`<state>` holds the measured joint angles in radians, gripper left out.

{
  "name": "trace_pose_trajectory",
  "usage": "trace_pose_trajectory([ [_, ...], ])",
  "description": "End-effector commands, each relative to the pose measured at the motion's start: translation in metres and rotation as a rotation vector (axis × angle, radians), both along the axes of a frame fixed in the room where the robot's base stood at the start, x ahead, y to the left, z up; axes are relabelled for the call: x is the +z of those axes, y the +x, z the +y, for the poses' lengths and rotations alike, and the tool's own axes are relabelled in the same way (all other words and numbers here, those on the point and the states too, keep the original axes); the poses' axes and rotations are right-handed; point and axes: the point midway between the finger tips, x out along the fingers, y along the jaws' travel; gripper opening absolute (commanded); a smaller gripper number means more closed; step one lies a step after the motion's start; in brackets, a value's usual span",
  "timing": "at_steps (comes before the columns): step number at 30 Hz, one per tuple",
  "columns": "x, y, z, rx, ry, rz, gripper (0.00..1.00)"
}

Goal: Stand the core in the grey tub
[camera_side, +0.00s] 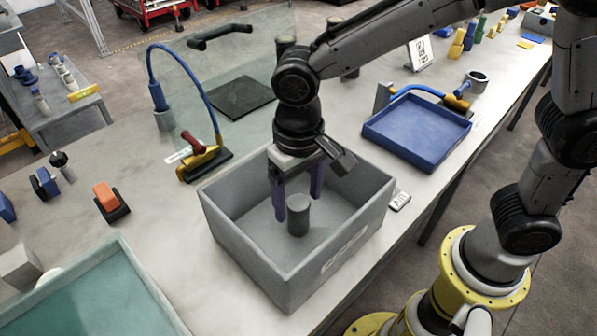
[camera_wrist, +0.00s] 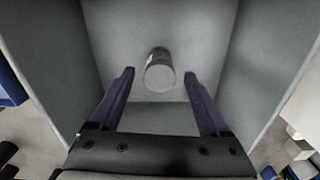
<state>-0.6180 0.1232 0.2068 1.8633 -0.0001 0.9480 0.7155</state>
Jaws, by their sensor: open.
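The core is a dark grey cylinder (camera_side: 298,214) standing upright on the floor of the grey tub (camera_side: 240,246). In the wrist view the core (camera_wrist: 159,72) shows from above, beyond the fingertips and inside the tub (camera_wrist: 262,75). My gripper (camera_side: 299,203) reaches down into the tub with its purple fingers. It is open, with a wide gap between the fingers in the wrist view (camera_wrist: 160,75). No finger visibly touches the core there. The core's foot appears to rest on the tub floor.
A blue tray (camera_side: 415,128) lies right of the tub on the table. A teal tray (camera_side: 95,295) is at the front left. An orange-and-black block (camera_side: 108,200) and a yellow clamp-like tool (camera_side: 200,160) with a blue hose stand to the left. The tub walls surround my fingers.

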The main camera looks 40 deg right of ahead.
Motion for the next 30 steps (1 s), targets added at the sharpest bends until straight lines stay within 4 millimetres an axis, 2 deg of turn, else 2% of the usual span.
trace_pose_trajectory([
  [3,0.026,0.001,0.001,0.000,0.003,-0.004,0.80],
  [9,0.054,0.000,0.000,0.000,0.001,-0.001,0.80],
  [20,0.068,-0.001,-0.004,0.000,0.004,-0.006,0.80],
  [23,0.077,-0.004,-0.025,0.001,0.022,-0.035,0.80],
  [26,0.092,-0.013,-0.062,0.008,0.049,-0.094,0.80],
  [30,0.107,-0.042,-0.122,0.028,0.071,-0.212,0.80],
])
